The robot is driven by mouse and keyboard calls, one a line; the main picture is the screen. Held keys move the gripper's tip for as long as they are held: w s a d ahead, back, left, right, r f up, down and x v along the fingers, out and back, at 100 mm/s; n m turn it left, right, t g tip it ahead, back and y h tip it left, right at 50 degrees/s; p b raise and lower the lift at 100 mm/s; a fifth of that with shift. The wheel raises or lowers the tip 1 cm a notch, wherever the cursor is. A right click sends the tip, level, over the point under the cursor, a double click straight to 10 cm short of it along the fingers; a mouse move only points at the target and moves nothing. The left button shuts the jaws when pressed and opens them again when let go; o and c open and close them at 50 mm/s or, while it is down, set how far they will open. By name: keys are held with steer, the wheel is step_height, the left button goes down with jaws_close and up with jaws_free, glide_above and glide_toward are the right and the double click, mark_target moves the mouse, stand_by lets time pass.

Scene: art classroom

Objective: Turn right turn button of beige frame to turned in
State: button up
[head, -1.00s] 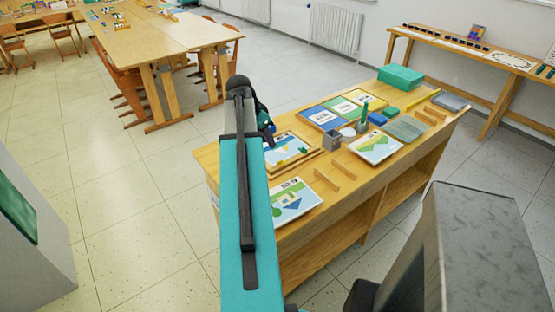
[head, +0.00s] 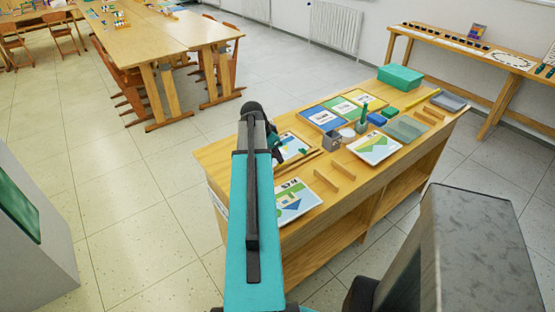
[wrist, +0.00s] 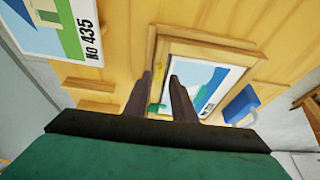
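The beige frame (wrist: 214,43) lies on the wooden table with a blue, white and green picture inside it. In the head view the frame (head: 304,160) is partly hidden behind my arm. My gripper (wrist: 160,76) is over the frame's left part in the wrist view, its two dark fingers apart with a narrow gap. A yellow piece (wrist: 159,74) shows between the fingertips. A green piece (wrist: 155,108) shows lower between the fingers, partly covered. I cannot tell which piece is the right turn button, nor whether a finger touches either.
Picture boards (head: 296,202) (head: 374,147), wooden strips (head: 326,184), a grey holder (head: 333,140) and a blue block (wrist: 240,104) are near the frame. A green box (head: 400,77) stands at the table's far end. Open floor lies left of the table.

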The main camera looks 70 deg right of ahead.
steer(key=shift+x, duration=1.4)
